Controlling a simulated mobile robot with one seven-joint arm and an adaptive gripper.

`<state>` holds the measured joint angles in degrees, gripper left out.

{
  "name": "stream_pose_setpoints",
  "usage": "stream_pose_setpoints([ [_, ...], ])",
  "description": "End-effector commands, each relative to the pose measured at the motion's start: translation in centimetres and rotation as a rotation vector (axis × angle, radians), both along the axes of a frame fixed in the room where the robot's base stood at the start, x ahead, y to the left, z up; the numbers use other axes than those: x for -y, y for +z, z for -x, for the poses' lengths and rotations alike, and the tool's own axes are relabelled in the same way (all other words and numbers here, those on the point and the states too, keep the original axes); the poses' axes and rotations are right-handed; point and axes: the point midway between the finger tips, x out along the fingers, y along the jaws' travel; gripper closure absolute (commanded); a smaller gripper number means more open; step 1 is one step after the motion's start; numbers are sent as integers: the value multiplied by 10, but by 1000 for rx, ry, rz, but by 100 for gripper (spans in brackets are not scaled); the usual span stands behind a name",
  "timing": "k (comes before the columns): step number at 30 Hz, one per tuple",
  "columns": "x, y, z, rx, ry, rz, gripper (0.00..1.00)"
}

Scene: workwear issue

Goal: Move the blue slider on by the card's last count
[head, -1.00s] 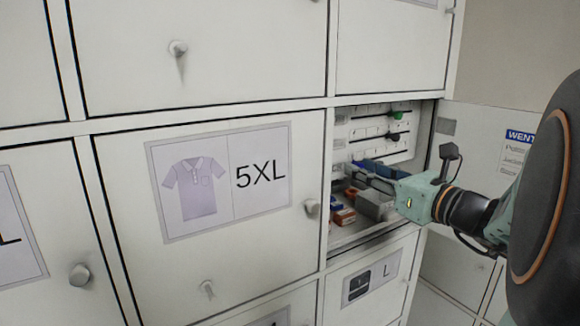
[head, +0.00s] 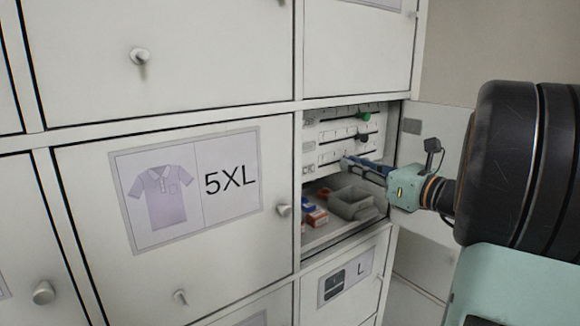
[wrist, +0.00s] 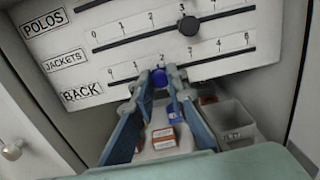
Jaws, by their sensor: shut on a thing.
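In the head view, my gripper (head: 345,163) reaches into the open locker at the panel's lowest row, and the slider is hard to make out there. No readable card shows now.
A black knob (wrist: 189,26) sits on the JACKETS row just above; a green knob (head: 364,116) is on the row above that. Below are a grey bin (head: 352,203) and small orange and blue boxes (head: 316,217). The open locker door (head: 436,130) stands at right.

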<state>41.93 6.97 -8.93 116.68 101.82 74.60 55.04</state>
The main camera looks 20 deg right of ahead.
Motion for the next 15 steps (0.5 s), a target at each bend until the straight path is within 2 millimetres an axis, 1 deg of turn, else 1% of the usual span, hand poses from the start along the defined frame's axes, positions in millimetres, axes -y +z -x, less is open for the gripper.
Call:
stream_pose_setpoints([
  [1, 10, 1, -4, 0, -1, 0, 100],
  [3, 21, 2, -8, 0, -1, 0, 100],
  [6, 33, 1, -12, 1, 0, 0, 100],
  [10, 41, 1, -15, 1, 1, 1, 100],
  [15, 42, 0, -15, 1, 2, 1, 100],
])
